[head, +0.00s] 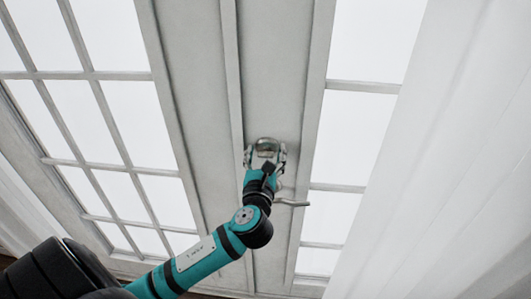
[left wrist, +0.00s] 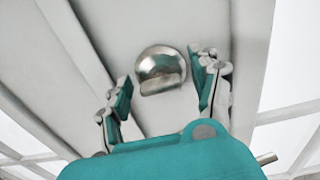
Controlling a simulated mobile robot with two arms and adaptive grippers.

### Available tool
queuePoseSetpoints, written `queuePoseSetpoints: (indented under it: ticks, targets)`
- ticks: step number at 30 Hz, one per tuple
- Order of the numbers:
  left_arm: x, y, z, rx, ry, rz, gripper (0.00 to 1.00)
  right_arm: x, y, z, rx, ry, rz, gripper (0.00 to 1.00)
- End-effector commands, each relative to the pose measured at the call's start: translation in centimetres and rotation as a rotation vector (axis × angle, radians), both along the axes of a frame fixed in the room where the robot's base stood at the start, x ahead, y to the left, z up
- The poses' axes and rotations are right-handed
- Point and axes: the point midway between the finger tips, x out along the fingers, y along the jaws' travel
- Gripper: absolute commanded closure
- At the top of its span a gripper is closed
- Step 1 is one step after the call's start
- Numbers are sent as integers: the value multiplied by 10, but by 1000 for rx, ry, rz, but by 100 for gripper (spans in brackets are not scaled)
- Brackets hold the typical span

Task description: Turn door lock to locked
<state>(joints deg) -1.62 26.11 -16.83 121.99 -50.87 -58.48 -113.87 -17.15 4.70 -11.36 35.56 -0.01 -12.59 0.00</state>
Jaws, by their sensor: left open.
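The door lock is a round, shiny metal knob (head: 266,146) with a flat thumb-turn on its front, mounted on the pale door frame. It also shows in the left wrist view (left wrist: 160,66), where the thumb-turn lies roughly crosswise, slightly tilted. My left gripper (head: 265,154) is open, with one finger on each side of the lock. In the left wrist view gaps show between both fingers and the knob (left wrist: 160,84). I cannot tell exactly how deep the fingertips reach. My right gripper is not in view.
A metal lever handle (head: 292,203) sticks out to the right just below the lock, close to my left wrist. Glass panes (head: 130,110) in pale frames flank the lock. A white curtain (head: 450,150) hangs at the right.

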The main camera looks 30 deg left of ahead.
Motion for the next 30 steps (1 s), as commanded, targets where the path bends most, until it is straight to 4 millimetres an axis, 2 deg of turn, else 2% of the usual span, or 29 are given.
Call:
queuePoseSetpoints:
  ticks: [6, 7, 19, 30]
  targets:
    - [0, 0, 0, 0, 0, 0, 37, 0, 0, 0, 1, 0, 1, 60]
    - [0, 0, 0, 0, 0, 0, 39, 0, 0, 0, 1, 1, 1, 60]
    - [0, 0, 0, 0, 0, 0, 91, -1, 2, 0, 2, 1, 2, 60]
    - [0, 0, 0, -53, -25, 2, 93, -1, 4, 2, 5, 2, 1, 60]
